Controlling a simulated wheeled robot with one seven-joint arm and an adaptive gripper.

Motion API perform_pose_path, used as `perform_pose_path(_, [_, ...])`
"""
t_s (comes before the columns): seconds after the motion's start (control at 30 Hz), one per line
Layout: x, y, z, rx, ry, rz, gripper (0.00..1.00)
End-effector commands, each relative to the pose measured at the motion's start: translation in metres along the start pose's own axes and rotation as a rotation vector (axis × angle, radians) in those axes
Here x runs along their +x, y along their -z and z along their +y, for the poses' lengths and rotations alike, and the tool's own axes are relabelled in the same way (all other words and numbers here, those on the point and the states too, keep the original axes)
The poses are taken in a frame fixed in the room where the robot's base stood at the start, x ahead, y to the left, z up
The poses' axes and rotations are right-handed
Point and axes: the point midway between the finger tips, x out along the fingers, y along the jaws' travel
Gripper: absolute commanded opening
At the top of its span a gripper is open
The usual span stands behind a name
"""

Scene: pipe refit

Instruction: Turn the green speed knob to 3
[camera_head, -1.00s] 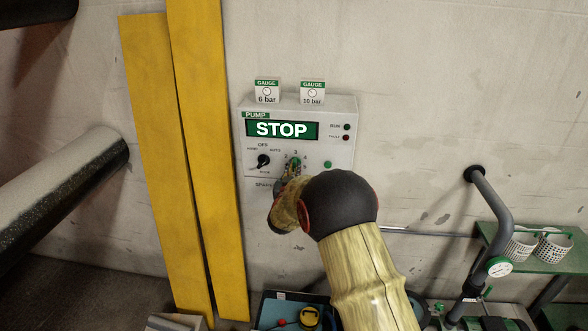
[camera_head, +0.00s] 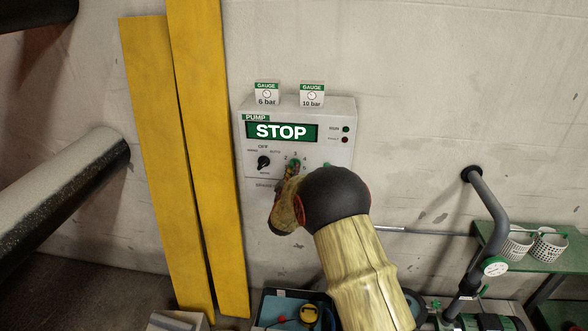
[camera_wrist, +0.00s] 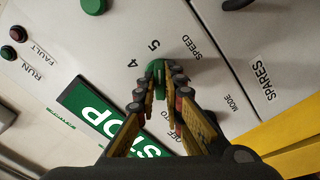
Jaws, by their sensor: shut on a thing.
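The green speed knob (camera_head: 295,162) is on the white pump panel (camera_head: 348,165), right of the black mode knob (camera_head: 263,162). Its scale shows 2, 3 and 4 in the head view, and 4 and 5 in the wrist view. My gripper (camera_wrist: 160,88) is at the panel with its two fingers closed on the knob, whose green end (camera_wrist: 156,68) shows between the fingertips. The knob's pointer is hidden by the fingers, so I cannot tell which number it is at. The green display (camera_head: 282,131) reads STOP.
A green button (camera_wrist: 94,5) sits close to the knob. Gauge cards (camera_head: 267,93) reading 6 bar and 10 bar stand atop the panel. Yellow boards (camera_head: 205,160) lean at the left. A grey pipe (camera_head: 490,215) and a green shelf (camera_head: 550,262) are at the right.

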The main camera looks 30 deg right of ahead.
Motion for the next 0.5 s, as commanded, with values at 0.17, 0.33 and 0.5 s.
perform_pose_path(0.17, [-0.0002,0.0002,-0.0003,-0.08,0.001,0.0,0.0])
perform_pose_path(0.33, [-0.0002,0.0002,-0.0004,-0.122,0.001,0.001,0.0])
perform_pose_path(0.5, [-0.0002,0.0001,-0.0006,-0.138,0.001,0.001,0.0])
